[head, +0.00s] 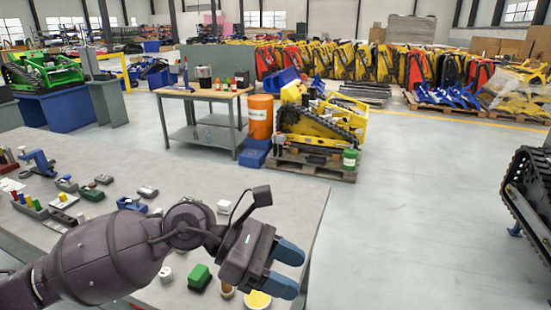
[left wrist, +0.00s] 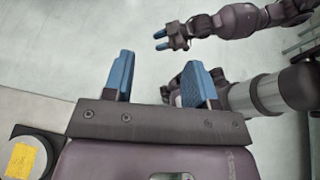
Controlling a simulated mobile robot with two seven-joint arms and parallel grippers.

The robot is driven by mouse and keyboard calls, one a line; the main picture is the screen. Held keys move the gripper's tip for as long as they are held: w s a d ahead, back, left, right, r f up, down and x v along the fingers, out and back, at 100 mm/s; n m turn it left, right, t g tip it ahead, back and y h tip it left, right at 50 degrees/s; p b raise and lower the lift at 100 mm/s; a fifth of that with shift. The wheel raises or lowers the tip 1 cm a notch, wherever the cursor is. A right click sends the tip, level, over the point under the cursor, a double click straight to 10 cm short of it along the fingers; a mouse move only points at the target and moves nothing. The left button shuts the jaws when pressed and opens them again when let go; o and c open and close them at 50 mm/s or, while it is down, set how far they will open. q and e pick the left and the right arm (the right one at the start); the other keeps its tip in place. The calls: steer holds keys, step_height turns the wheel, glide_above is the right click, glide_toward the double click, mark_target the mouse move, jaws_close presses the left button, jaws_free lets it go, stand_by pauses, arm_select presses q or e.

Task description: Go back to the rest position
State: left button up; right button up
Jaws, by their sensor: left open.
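My left gripper (head: 292,270) reaches over the right edge of the grey table in the head view. Its two blue fingers are apart with nothing between them. The right gripper is not in the head view.
The grey table (head: 295,190) holds several small parts, including a green block (head: 199,277) and a yellow round piece (head: 257,299) close to my left gripper. A workbench (head: 205,92), an orange barrel (head: 260,117) and a yellow machine (head: 318,122) stand behind.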

arm_select(q)
steer(key=w+a+r+n+t+h, duration=0.2)
steer(key=w+r+n+t+h, duration=0.55)
steer(key=n, duration=0.95)
steer(key=w+a+f+n+t+y, duration=0.3)
steer(key=a+f+n+t+y, duration=0.3)
steer(key=n, duration=0.5)
steer(key=w+a+f+n+t+y, duration=0.2)
steer(key=a+f+n+t+y, duration=0.25)
steer(key=n+t, duration=0.55)
steer(key=s+a+f+n+g+y, duration=0.2)
steer(key=a+f+n+y, duration=0.1)
steer(key=a+f+n, duration=0.3)
steer(key=s+a+f+n+g+y, duration=0.2)
steer(key=a+f+n+g+y, duration=0.15)
steer(key=f+n, duration=0.45)
steer(key=s+a+f+n+g+y, duration=0.1)
steer(key=s+a+f+n+y, duration=0.1)
steer(key=s+f, duration=0.6)
steer(key=s+a+f+n+g+y, duration=0.1)
steer(key=s+a+f+g+y, duration=0.1)
steer(key=s+a+f, duration=0.3)
steer(key=s+f, duration=0.3)
steer(key=s, duration=0.2)
steer(key=shift+a+n, duration=0.25)
steer(key=shift+n, duration=0.15)
